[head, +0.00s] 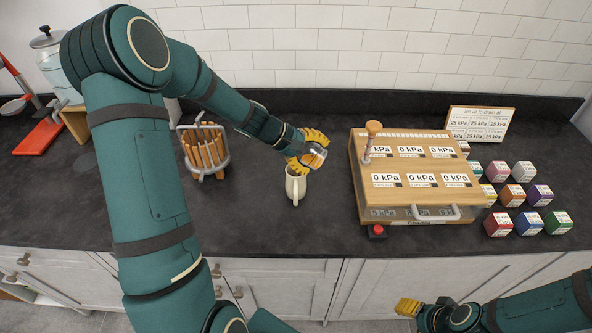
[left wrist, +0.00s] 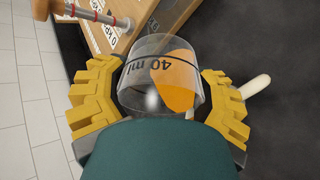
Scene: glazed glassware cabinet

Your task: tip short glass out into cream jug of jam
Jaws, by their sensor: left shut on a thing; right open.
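My left gripper (head: 309,150) is shut on the short glass (head: 315,157). The glass is clear, tilted, and held just above the cream jug (head: 295,186). In the left wrist view the short glass (left wrist: 150,88) sits between the yellow fingers (left wrist: 160,98). It bears a "40 ml" mark, and orange shows inside or through it. I cannot tell whether any is pouring. The jug stands upright on the dark counter, its inside hidden. A cream piece, seemingly its handle (left wrist: 256,86), shows behind the right finger. My right gripper (head: 409,307) is low at the front, away from the glass and jug.
A wooden box with "0 kPa" labels (head: 425,150) and a front handle stands right of the jug. Several coloured cubes (head: 512,195) are beyond it. A slatted wooden press (head: 205,150) stands to the left. The counter (head: 260,215) in front of the jug is clear.

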